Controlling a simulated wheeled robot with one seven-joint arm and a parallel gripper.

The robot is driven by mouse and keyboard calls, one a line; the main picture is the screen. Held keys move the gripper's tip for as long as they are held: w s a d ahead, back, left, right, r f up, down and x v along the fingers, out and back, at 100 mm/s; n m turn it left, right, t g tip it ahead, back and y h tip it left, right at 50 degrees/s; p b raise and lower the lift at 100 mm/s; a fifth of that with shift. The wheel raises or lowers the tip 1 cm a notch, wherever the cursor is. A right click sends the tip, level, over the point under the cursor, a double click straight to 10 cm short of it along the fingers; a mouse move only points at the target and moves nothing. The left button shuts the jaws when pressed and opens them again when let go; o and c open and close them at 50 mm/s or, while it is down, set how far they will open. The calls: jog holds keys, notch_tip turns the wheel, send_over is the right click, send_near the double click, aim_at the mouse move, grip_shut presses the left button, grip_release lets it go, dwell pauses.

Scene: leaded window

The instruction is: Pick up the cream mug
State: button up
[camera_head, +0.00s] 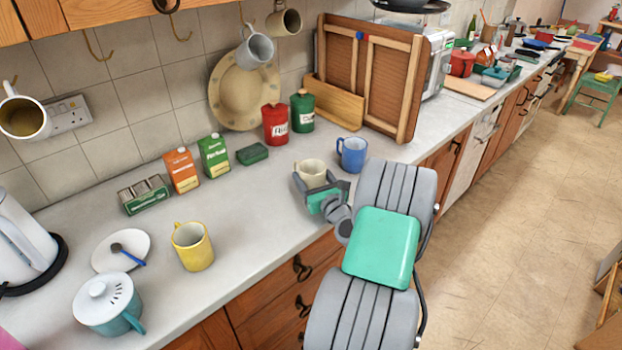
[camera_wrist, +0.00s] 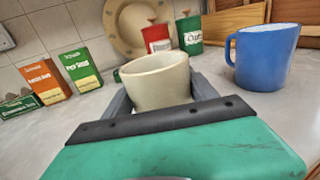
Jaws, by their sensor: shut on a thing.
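The cream mug (camera_head: 311,172) stands upright near the front edge of the counter. In the wrist view the cream mug (camera_wrist: 157,83) sits between the two grey fingers, and its lower part is hidden behind my gripper's body. My gripper (camera_head: 321,187) is shut on the cream mug, with one finger on each side of it; it also shows in the wrist view (camera_wrist: 160,101). I cannot tell whether the mug's base touches the counter.
A blue mug (camera_head: 352,154) stands close on the right, its handle towards the cream mug; it shows in the wrist view (camera_wrist: 268,60). Red (camera_head: 275,125) and green (camera_head: 302,112) canisters stand behind. A yellow mug (camera_head: 193,247) stands left. Counter between is clear.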

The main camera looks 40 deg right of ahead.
jog(key=shift+r, duration=0.6)
jog(key=r, duration=0.1)
jog(key=s+r, duration=0.1)
jog(key=r, duration=0.1)
jog(key=shift+d+r, duration=0.1)
jog(key=shift+r, duration=0.15)
jog(key=s+r, duration=0.8)
jog(key=s, duration=0.5)
jog(key=shift+a+r, duration=0.2)
